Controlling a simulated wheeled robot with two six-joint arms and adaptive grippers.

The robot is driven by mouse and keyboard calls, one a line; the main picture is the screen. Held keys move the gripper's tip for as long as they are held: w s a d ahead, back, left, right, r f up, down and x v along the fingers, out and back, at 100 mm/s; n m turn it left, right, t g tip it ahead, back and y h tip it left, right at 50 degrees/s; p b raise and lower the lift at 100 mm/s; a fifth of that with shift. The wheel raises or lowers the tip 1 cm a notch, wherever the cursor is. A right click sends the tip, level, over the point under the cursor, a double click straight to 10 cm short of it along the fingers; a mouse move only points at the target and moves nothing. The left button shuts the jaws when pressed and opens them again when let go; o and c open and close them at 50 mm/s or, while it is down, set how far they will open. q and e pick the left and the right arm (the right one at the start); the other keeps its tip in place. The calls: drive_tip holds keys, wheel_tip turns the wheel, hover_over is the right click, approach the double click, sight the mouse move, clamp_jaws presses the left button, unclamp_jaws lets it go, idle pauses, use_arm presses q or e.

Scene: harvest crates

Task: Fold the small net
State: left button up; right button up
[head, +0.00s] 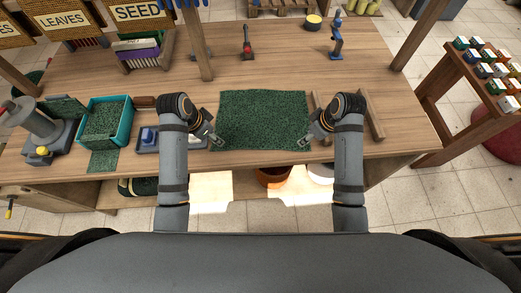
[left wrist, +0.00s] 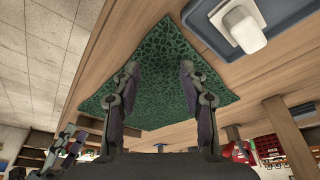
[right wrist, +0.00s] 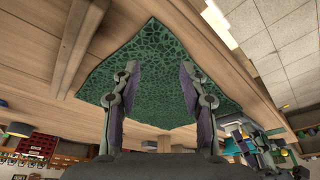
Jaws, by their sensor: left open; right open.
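The small net (head: 262,118) is a dark green mesh rectangle lying flat and spread out on the wooden table, near its front edge. My left gripper (head: 218,142) is at the net's near left corner, and my right gripper (head: 307,143) is at its near right corner. In the left wrist view the net (left wrist: 155,75) shows beyond and between the open fingers (left wrist: 158,75). In the right wrist view the net (right wrist: 160,80) also shows between the open fingers (right wrist: 160,75). Nothing is held. I cannot tell whether the fingertips touch the net.
Wooden bars (head: 373,118) lie right of the net. A red-handled tool (head: 247,50) and blue tool (head: 336,45) stand behind. The table behind the net is mostly clear.

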sight(218, 149)
use_arm(q)
wheel_tip(218, 149, down, 5)
drive_tip(key=shift+r, duration=0.1)
use_arm(e)
wheel_tip(218, 149, down, 5)
use_arm(q)
drive_tip(key=shift+f+b, duration=0.3)
drive_tip(key=shift+f, duration=0.05)
use_arm(e)
drive_tip(key=shift+f, duration=0.3)
use_arm(q)
drive_tip(key=shift+c, duration=0.5)
use_arm(e)
drive_tip(key=shift+c, duration=0.5)
use_arm(q)
drive_tip(key=c, duration=0.5)
use_arm(e)
drive_tip(key=c, duration=0.5)
use_arm(q)
drive_tip(key=shift+s, duration=0.1)
clamp_jaws()
use_arm(e)
drive_tip(key=shift+f, duration=0.15)
clamp_jaws()
drive_tip(key=shift+s, duration=0.1)
